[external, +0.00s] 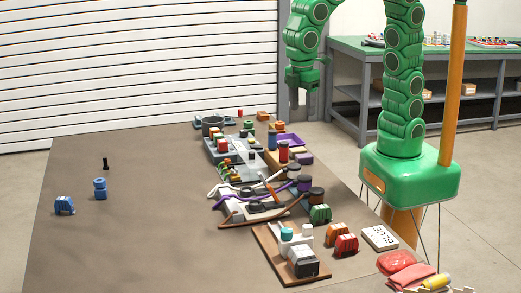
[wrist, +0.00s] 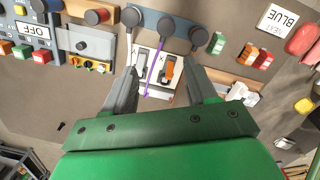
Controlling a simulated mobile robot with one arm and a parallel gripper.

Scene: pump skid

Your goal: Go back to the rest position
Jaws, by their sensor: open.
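My green arm rises from its base at the right of the external view and bends over at the top. My gripper (external: 301,92) hangs from it, pointing down, high above the far right edge of the brown table (external: 130,240). In the wrist view my gripper (wrist: 163,80) has its two grey fingers well apart. Nothing is held between them. The white panel (wrist: 145,65) with an orange lever (wrist: 169,70) and a purple cable (wrist: 153,68) shows beyond the fingers, on the table below.
Several panels and coloured parts crowd the table's right side, with a white BLUE card (external: 380,237) and red cloths (external: 396,262) near the front right corner. Blue parts (external: 100,188) stand at the left. The table's left front is mostly clear. A green workbench (external: 345,45) stands behind.

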